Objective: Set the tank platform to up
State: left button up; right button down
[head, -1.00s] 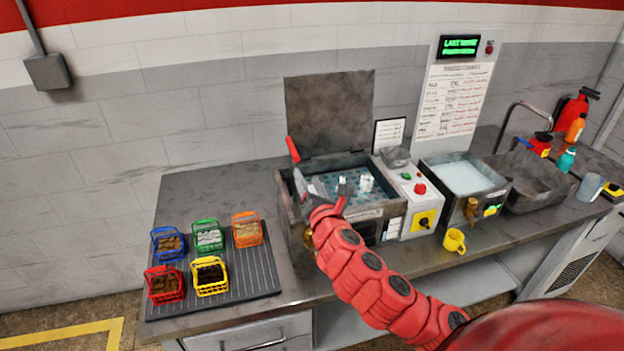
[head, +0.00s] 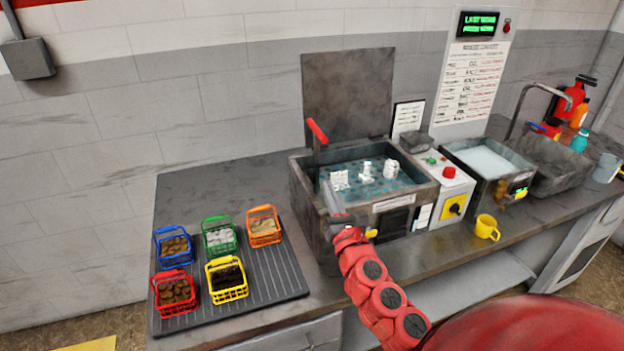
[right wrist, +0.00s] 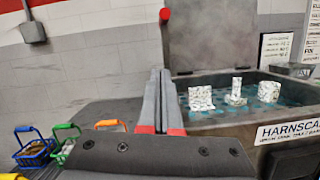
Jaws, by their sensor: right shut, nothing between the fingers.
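The dark metal tank (head: 308,205) stands on the counter with its lid (head: 347,95) raised. Inside is a perforated teal platform (head: 350,171), which bears three white blocks (head: 366,171); the tank also shows in the right wrist view (right wrist: 222,122). A lever with a red handle (head: 317,131) rises upright at the tank's left side; its red tip shows in the right wrist view (right wrist: 165,14). My right gripper (head: 327,187) is shut and empty, in front of the tank's near left part, below and apart from the red handle. My left gripper is out of view.
Several coloured baskets sit on a ribbed mat (head: 270,277) at left. The counter behind them is clear.

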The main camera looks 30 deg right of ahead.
aim_at(316, 139)
jog(key=p+x, duration=0.2)
jog(key=x, duration=0.7)
jog(key=shift+r+p, duration=0.15)
jog(key=shift+p, duration=0.15)
jog(key=r+p, duration=0.2)
jog(key=shift+s+d+r, duration=0.1)
jog(key=shift+d+r, duration=0.15)
jog(key=shift+d, duration=0.05)
jog(key=shift+s+r+p, duration=0.1)
jog(key=shift+r+p, duration=0.2)
jog(key=shift+r, duration=0.25)
jog(key=shift+f, duration=0.1)
